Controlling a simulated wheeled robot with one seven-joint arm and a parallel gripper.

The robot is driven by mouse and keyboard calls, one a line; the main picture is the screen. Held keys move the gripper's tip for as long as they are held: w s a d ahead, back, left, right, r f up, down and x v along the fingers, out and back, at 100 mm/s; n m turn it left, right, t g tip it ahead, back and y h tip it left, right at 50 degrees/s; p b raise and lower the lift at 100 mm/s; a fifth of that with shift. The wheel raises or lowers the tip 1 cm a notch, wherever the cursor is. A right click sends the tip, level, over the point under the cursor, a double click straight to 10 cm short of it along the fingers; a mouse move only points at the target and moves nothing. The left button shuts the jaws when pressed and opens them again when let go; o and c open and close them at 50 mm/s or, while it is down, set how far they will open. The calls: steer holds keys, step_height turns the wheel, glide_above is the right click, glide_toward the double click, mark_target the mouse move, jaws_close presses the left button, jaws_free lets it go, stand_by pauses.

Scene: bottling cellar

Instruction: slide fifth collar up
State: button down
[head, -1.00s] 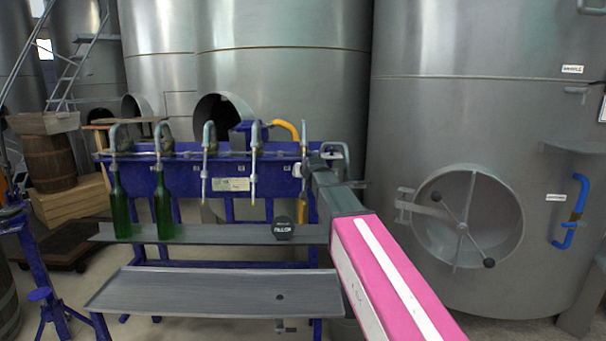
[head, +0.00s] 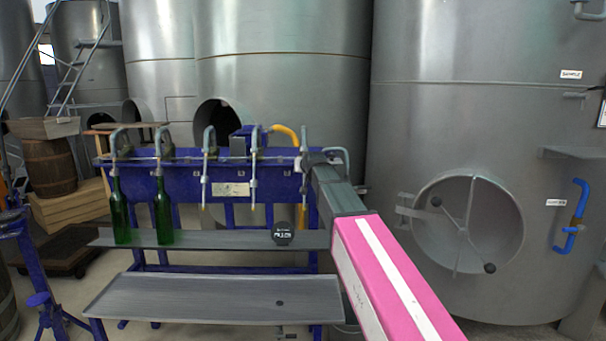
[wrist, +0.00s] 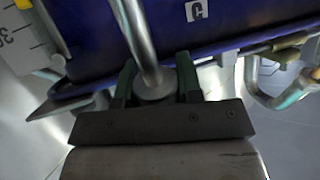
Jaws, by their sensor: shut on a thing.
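The blue filling rack (head: 230,172) carries a row of metal spouts. The fifth spout (head: 304,140) from the left is partly hidden behind my arm. My gripper (wrist: 156,86) is at this spout, with one dark green finger on each side. It is shut on the spout's grey collar (wrist: 155,91), a round sleeve around the slanting metal tube (wrist: 139,38). In the head view my fingers are too small to make out, beyond the end of my arm.
Two green bottles (head: 119,215) (head: 163,212) stand under the first two spouts. A dark round object (head: 283,232) rests on the upper shelf (head: 225,240). The lower tray (head: 215,299) is bare. Large steel tanks (head: 480,120) stand behind and to the right.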

steer(key=c, duration=0.8)
jaws_free()
steer(key=shift+o, duration=0.2)
steer(key=shift+s, duration=0.15)
steer(key=v, duration=1)
steer(key=shift+s+r, duration=0.15)
steer(key=shift+s, duration=0.05)
steer(key=shift+d, duration=0.1)
